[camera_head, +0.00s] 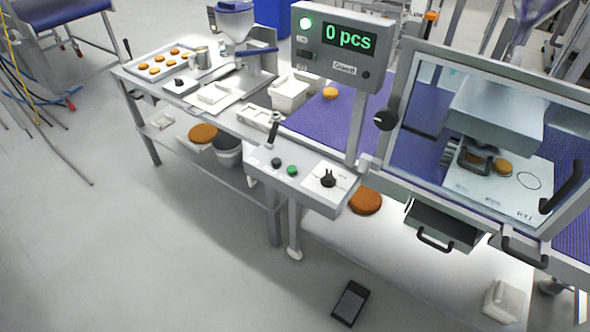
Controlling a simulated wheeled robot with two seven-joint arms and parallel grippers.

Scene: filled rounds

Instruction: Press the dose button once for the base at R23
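Neither of my grippers is in view. A filling hopper (234,22) with a blue rim stands at the back left of the bench. A grey tray (143,78) left of it holds several round orange-brown bases (156,69). A small box with a black knob (179,82) sits at the tray's front edge. The front control panel (308,188) carries a black button (276,162), a green button (292,170) and a black rotary switch (328,179). I cannot read which button is for dosing, nor any R23 label. The display (348,39) reads "0 pcs" beside a lit green lamp (306,23).
A purple belt (325,122) carries one round (330,92). A clear guard with a black handle (563,187) encloses a press at right, with rounds below it. White bins (289,94) stand mid-bench. A dark tablet-like object (350,303) lies on the floor. The left floor is mostly clear.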

